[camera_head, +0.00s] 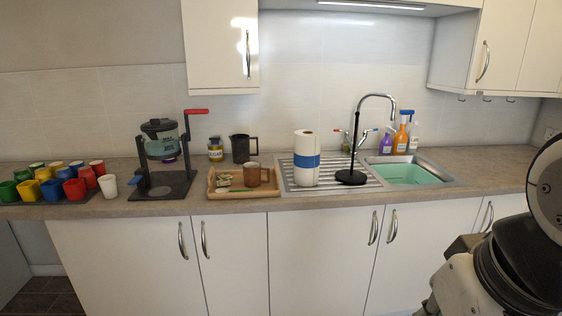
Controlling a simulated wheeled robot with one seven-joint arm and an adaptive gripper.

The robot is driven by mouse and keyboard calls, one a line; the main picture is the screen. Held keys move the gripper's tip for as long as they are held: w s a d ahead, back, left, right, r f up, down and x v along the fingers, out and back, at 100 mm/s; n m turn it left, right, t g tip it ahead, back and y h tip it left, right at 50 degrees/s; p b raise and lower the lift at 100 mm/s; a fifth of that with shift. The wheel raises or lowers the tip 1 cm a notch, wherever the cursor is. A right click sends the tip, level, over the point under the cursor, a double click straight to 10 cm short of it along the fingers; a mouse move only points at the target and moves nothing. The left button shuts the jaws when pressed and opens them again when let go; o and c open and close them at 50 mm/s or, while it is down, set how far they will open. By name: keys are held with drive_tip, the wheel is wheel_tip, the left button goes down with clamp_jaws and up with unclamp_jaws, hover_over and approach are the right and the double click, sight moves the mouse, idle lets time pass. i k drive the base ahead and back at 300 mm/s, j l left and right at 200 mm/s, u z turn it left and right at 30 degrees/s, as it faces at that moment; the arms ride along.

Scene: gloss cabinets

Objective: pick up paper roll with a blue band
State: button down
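The paper roll with a blue band (306,173) stands upright on the ribbed metal drainboard (347,186), left of the sink. It is white, and its blue band wraps around the middle. Parts of my arm fill the lower right corner of the head view. My gripper's fingertips cannot be made out there, and nothing of mine touches the roll.
A black stand (354,150) stands close right of the roll, by the curved tap (391,98). A wooden tray (212,190) with a brown mug (256,174) is on its left. Spray bottles (401,136) stand behind the sink (452,183). A black press-like device (160,160) and several coloured cups (53,188) are further left.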

sight(307, 157)
drive_tip(key=i+l+u, duration=0.2)
drive_tip(key=i+u, duration=0.2)
drive_tip(key=i, duration=0.35)
drive_tip(key=i+l+u, duration=0.35)
drive_tip(key=i, duration=0.35)
drive_tip(key=i+l+u, duration=0.4)
drive_tip(key=i+l, duration=0.25)
